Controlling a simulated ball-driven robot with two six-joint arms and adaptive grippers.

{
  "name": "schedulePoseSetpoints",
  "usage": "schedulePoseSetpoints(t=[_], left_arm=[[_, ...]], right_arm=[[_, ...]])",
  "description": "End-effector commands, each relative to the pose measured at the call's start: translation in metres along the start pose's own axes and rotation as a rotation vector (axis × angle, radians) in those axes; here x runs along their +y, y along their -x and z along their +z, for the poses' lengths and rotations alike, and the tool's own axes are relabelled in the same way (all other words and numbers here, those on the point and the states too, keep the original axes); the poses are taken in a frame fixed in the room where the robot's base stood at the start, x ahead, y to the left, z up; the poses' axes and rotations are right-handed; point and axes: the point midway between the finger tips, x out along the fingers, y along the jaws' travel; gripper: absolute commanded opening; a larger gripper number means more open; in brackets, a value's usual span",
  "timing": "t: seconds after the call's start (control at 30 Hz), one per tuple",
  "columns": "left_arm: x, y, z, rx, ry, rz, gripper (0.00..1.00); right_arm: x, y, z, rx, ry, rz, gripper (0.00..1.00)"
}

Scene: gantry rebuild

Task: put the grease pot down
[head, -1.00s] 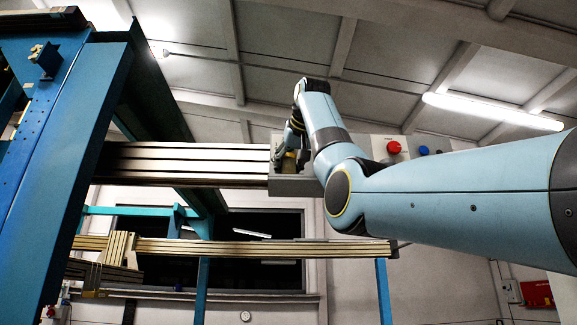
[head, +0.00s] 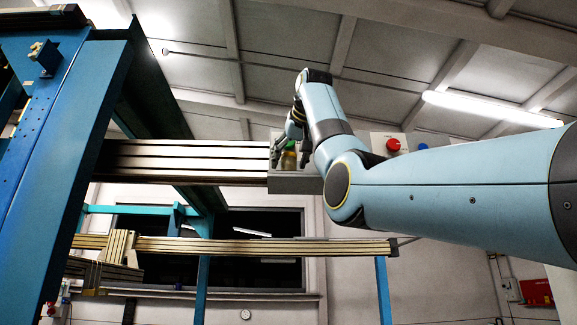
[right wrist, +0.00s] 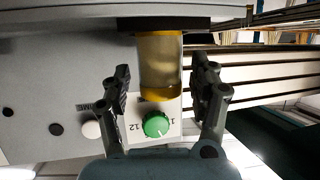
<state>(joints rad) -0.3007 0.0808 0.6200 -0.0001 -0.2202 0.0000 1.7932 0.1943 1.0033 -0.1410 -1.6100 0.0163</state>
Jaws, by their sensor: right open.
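The grease pot (right wrist: 160,62) is an amber, see-through cylinder with yellow bands in the right wrist view. One end of it meets a dark strip at the top of that picture. It also shows small and yellowish in the head view (head: 289,161), upright just above a grey ledge (head: 295,184). My right gripper (right wrist: 163,78) is open, one finger on each side of the pot, with a visible gap on both sides. In the head view my right gripper (head: 291,150) is partly hidden by my own arm. My left gripper is not in view.
Behind the pot is a grey panel with a green knob (right wrist: 156,125) and a white button (right wrist: 91,129); its red button (head: 393,145) shows in the head view. A slotted rail (head: 190,162) runs left from the ledge to a blue gantry post (head: 70,150).

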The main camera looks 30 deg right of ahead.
Motion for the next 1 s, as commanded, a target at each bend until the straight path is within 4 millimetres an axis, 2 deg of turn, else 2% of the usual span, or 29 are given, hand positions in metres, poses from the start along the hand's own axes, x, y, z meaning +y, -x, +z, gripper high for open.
schedulePoseSetpoints(t=[0.03, 0.2, 0.43, 0.63, 1.0], left_arm=[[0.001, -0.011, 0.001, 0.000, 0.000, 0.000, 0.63], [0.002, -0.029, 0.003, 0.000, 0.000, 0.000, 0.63], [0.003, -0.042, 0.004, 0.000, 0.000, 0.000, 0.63], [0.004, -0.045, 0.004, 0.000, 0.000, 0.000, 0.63], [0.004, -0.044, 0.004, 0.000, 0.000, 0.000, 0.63]], right_arm=[[0.000, 0.009, 0.005, 0.003, -0.001, -0.001, 0.62], [-0.001, 0.050, 0.006, 0.003, 0.000, -0.002, 0.62], [-0.001, 0.092, 0.004, 0.000, 0.000, -0.001, 0.62], [0.000, 0.105, 0.003, -0.002, 0.000, 0.000, 0.62], [0.000, 0.106, 0.003, -0.002, 0.001, 0.000, 0.62]])
